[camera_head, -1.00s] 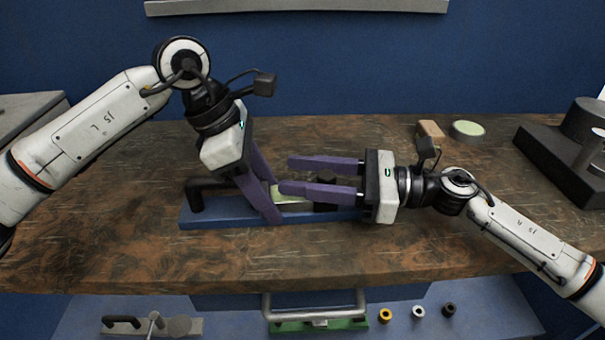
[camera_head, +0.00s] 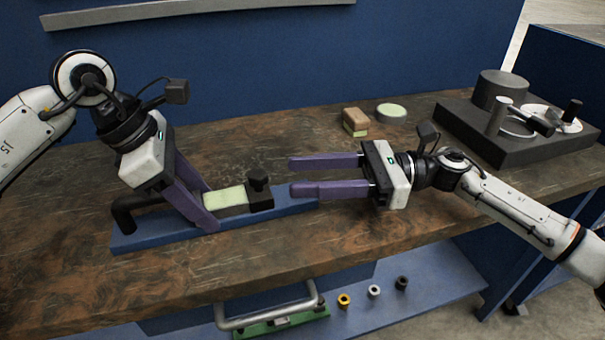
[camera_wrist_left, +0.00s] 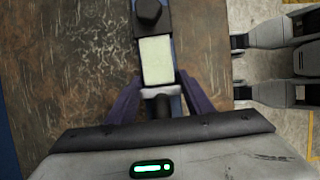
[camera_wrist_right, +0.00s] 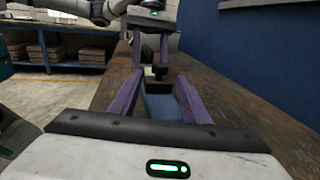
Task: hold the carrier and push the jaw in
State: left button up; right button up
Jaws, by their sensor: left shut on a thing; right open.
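A long blue base (camera_head: 160,236) lies on the wooden table. On it are a pale green block (camera_head: 225,198) and, at its right end, a dark jaw (camera_head: 260,202) with a black knob on top. My left gripper (camera_head: 209,207) is shut across the carrier at the left end of the green block; a pale piece between its fingers shows in the left wrist view (camera_wrist_left: 161,92). The fingers hide most of what they hold. My right gripper (camera_head: 291,176) is open and empty, right of the knob and apart from it, facing the base's right end.
A brown and pale green block (camera_head: 355,122) and a round pale green disc (camera_head: 391,112) lie behind my right gripper. A dark stand with cylinders (camera_head: 500,135) is at the back right. A lower blue shelf holds a green-based handle (camera_head: 265,318) and several small rings.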

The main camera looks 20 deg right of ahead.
pick_arm(q)
jog(key=shift+r, duration=0.15)
jog(key=o, duration=1.7)
jog(key=shift+c, duration=0.2)
